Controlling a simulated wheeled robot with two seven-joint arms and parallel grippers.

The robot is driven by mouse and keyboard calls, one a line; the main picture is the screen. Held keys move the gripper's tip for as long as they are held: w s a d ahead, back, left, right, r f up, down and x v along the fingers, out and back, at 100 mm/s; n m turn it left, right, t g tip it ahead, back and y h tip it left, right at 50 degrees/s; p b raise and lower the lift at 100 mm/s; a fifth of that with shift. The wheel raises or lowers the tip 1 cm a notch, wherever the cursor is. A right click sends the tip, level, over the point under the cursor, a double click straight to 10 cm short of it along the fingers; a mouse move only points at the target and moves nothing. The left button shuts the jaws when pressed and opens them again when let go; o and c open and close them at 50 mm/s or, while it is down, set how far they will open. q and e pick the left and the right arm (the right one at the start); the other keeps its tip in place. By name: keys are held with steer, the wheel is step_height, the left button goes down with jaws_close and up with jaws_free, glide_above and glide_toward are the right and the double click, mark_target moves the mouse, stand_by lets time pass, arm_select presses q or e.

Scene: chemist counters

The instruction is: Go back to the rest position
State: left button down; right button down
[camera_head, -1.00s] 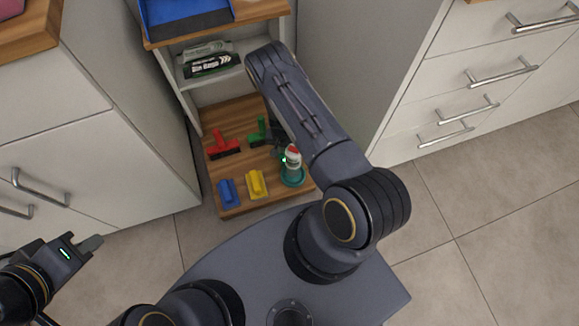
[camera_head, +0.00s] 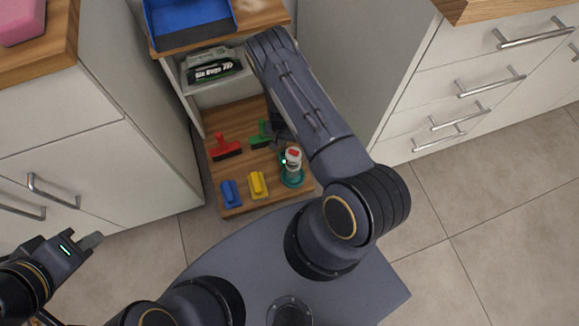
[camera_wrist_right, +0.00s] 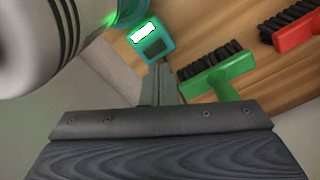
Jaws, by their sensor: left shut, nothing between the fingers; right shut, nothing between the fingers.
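My left gripper (camera_head: 92,241) is shut and empty, held over the floor in front of the left cabinet. My right arm reaches over the low wooden shelf, and its own links hide most of the right gripper in the head view. In the right wrist view the right gripper's fingers (camera_wrist_right: 158,85) are together with nothing between them. They are close to a teal device (camera_wrist_right: 152,40) with a small display and to a green brush (camera_wrist_right: 220,75). A white bottle with a red mark (camera_head: 293,158) stands on the teal device in the head view.
On the low shelf (camera_head: 236,207) are a red brush (camera_head: 226,149), a blue item (camera_head: 230,192) and a yellow item (camera_head: 258,184). A blue tray (camera_head: 190,22) stands above. Cabinets flank the shelf on both sides. The tiled floor at right is clear.

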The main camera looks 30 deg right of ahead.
stand_by(0.5)
step_height(320, 180, up, 34)
steer(key=w+a+n+t+y, duration=0.1)
steer(key=a+t+y, duration=0.2)
steer(key=y, duration=0.1)
steer(key=s+a+r+n+t, duration=0.2)
steer(key=s+r+n, duration=0.1)
steer(key=s+r, duration=0.95)
steer(key=s+a+r+n, duration=0.2)
steer(key=s+r+n, duration=0.15)
steer(key=s, duration=0.75)
step_height(320, 180, up, 30)
steer(key=p, duration=3)
steer(key=shift+w+a+t, duration=0.15)
steer(key=shift+t, duration=0.15)
